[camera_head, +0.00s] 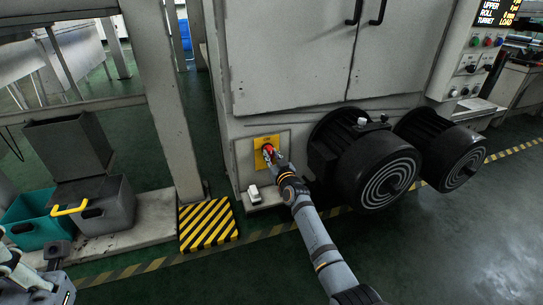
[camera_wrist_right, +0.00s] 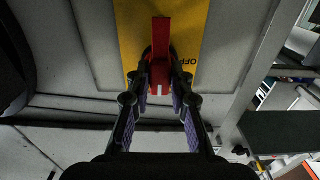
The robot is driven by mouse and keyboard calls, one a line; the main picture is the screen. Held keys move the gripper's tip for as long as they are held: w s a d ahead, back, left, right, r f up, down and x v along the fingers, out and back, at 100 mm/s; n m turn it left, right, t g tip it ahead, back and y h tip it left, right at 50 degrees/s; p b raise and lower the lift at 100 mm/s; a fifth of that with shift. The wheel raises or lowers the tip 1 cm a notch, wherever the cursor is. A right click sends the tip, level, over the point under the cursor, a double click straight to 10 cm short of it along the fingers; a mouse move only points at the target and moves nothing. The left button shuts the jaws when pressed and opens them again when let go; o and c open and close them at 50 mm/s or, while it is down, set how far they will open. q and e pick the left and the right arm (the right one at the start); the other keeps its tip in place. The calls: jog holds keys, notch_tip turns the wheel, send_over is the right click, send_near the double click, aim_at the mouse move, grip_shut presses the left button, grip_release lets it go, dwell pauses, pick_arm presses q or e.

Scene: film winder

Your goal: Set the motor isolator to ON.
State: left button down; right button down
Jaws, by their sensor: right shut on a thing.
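The motor isolator is a red rotary handle (camera_wrist_right: 161,50) on a yellow plate (camera_head: 259,158), low on the grey machine cabinet, left of the motors. The red handle runs upright in that view. My right gripper (camera_wrist_right: 161,80) is shut on it, with one finger on each side. In the head view the right gripper (camera_head: 274,160) covers part of the handle. Any ON mark is not readable.
Two large black motors (camera_head: 375,170) (camera_head: 450,155) stand close to the right of my right gripper. A small white-topped box (camera_head: 254,194) sits below the plate. A striped block (camera_head: 207,224), a grey bin (camera_head: 103,207) and a teal crate (camera_head: 30,222) stand left. The floor at front right is clear.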

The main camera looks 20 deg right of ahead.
dwell(0.5)
jog(key=c, duration=1.2)
grip_release()
jog(key=shift+s, duration=0.1)
jog(key=s, duration=1.2)
jog(key=shift+d, duration=0.2)
